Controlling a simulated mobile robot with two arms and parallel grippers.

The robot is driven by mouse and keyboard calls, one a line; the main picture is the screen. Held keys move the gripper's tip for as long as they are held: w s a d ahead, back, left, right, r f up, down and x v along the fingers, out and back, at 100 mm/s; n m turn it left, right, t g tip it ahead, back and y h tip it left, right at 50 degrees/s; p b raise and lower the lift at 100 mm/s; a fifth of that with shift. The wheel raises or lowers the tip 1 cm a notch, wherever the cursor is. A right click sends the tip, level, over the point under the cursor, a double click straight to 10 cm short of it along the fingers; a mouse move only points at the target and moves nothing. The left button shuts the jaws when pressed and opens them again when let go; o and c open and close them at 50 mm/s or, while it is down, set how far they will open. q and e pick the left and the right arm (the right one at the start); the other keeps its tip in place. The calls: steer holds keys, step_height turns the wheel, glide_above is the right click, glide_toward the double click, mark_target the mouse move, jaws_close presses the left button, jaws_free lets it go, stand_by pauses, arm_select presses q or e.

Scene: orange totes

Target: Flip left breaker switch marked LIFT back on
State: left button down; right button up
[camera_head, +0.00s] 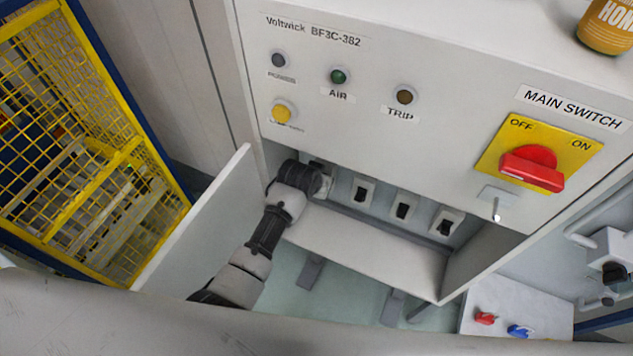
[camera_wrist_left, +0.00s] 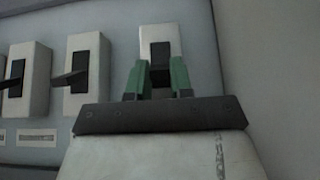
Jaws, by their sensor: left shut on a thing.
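A row of white breakers with black switches sits in the open recess of the grey cabinet (camera_head: 440,95). My left gripper (camera_wrist_left: 158,82) is at the leftmost breaker in the head view, where my arm hides most of it. In the left wrist view that breaker (camera_wrist_left: 160,33) is the rightmost one, and the green fingers are shut on its black switch (camera_wrist_left: 160,52). The other breakers (camera_head: 361,191) stand free to the right in the head view. I cannot read a LIFT label. My right gripper is not in view.
The open cabinet door (camera_head: 205,215) stands left of my arm. Above the recess are lamps, a yellow button (camera_head: 283,111) and a red main switch (camera_head: 532,170). A yellow mesh fence (camera_head: 75,130) is at the far left. An orange-yellow can (camera_head: 606,28) stands on top.

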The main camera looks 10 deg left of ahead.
arm_select(q)
steer(key=c, duration=1)
jaws_free()
steer(key=shift+r, duration=0.1)
steer(key=b+v, duration=0.2)
steer(key=v, duration=0.8)
steer(key=shift+s+r, duration=0.2)
